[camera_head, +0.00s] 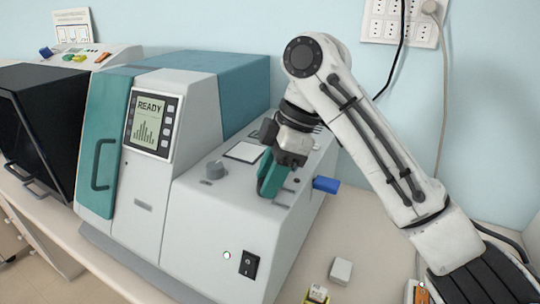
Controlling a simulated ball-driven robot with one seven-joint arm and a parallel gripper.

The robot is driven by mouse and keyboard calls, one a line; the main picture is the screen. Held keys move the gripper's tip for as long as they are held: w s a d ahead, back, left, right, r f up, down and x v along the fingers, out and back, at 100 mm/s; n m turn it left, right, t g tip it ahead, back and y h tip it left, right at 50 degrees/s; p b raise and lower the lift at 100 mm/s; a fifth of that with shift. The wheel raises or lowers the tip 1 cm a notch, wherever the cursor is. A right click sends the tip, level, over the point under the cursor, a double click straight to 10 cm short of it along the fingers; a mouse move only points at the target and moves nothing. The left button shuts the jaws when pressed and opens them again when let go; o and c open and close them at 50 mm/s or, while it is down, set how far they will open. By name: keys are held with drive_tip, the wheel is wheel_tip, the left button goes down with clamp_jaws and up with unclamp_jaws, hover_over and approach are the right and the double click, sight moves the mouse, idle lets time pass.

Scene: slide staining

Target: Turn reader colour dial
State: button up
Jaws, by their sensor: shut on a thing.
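The reader (190,230) is a white and teal machine on the bench, with a screen (149,119) reading READY above a bar graph. My gripper (279,168) points down over the right part of that deck. It is shut at an upright teal part (270,178); I cannot tell whether this part is the colour dial. The dark gripper body hides the upper end of the teal part and the exact contact.
A blue piece (326,184) sticks out at the reader's right side. A black cabinet (45,125) stands close on the left. A small white block (341,270) and a small yellow-and-white item (317,294) lie at the front right. Sockets (403,20) and cables are on the wall.

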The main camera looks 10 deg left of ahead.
drive_tip(key=shift+n+g+p, duration=0.3)
drive_tip(key=shift+n+p, duration=0.5)
drive_tip(key=o, duration=1)
drive_tip(key=v, duration=1)
drive_tip(key=shift+w+r, duration=0.25)
drive_tip(key=shift+r, duration=0.1)
